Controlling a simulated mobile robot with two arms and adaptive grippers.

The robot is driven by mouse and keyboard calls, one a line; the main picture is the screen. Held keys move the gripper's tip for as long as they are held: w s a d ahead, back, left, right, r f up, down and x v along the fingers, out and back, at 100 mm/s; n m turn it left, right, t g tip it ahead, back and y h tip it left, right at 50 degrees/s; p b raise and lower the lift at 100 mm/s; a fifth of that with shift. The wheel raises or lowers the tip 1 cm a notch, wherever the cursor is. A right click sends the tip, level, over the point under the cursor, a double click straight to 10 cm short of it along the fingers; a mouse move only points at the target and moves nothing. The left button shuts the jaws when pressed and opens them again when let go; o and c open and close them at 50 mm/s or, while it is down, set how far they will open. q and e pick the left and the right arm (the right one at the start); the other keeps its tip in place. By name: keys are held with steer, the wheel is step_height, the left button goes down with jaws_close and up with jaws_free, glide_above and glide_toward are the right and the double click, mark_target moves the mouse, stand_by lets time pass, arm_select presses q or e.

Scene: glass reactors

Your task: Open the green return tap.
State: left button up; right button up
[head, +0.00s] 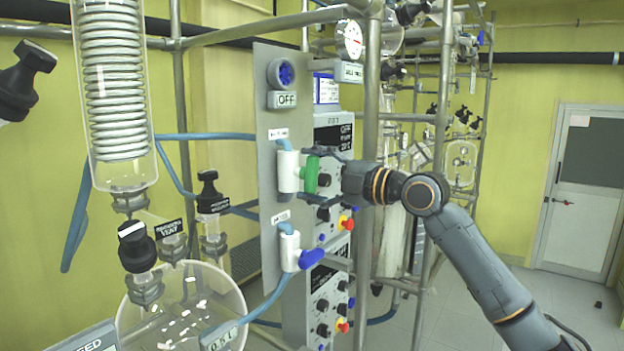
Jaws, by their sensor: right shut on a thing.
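The green return tap (311,175) is on a white valve body (288,171) on the grey panel (265,215). Its handle stands upright, beside the valve body. My right gripper (318,170) comes in from the right and is shut on the green handle. Its fingers partly hide behind the handle and the panel equipment. My left gripper is not in view.
Below is a second white valve with a blue handle (312,258), tilted. A blue knob (284,74) with an OFF label is above. Control boxes with red buttons (345,223) stand behind. A glass vessel (180,305) and coil condenser (113,90) are at left. Metal poles (370,120) stand close to my right arm.

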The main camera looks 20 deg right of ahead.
steer(key=shift+n, duration=0.6)
steer(key=o, duration=1.2)
steer(key=v, duration=1.2)
